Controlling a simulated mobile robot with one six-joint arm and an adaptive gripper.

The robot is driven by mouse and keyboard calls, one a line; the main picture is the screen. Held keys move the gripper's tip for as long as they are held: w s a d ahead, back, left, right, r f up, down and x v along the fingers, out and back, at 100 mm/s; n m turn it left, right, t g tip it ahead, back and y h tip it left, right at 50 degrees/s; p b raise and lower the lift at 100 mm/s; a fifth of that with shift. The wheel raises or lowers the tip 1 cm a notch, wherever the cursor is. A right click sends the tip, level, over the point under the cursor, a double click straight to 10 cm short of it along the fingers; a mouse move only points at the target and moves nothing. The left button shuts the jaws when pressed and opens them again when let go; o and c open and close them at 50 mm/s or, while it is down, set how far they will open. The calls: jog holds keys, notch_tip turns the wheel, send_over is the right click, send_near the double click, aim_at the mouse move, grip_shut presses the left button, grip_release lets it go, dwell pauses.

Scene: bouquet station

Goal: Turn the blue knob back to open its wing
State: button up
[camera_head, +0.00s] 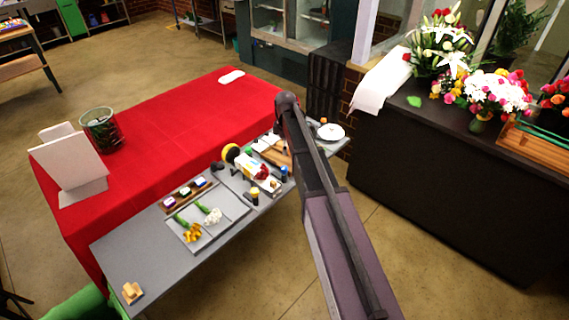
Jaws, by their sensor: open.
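A small blue knob (284,171) stands at the right side of a small fixture on the grey table, close to the left edge of my arm. A yellow knob (254,191) stands at the fixture's front. A bundle with red, white and yellow parts (263,174) lies between and behind the knobs. The wings are too small to make out, so I cannot tell whether the blue knob's wing is open or shut. My arm crosses the middle of the view, with its bend above the table's back edge. My gripper is not visible.
A grey tray (239,209) with yellow and white flowers lies left of the fixture. A wooden holder (168,203) with small pots stands behind it. A white plate (331,132) is at the far right.

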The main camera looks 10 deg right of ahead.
aim_at(284, 168)
jog(key=shift+w+r+n, duration=0.2)
jog(key=shift+w+n, duration=0.15)
jog(key=shift+w, duration=0.25)
jog(key=shift+w+r+n, duration=0.15)
jog(key=shift+w+n, duration=0.2)
jog(key=shift+w, duration=0.25)
jog(key=shift+f, duration=0.15)
notch_tip(284, 168, down, 14)
jog(key=b, duration=1.3)
jog(key=shift+r, duration=0.25)
grip_shut()
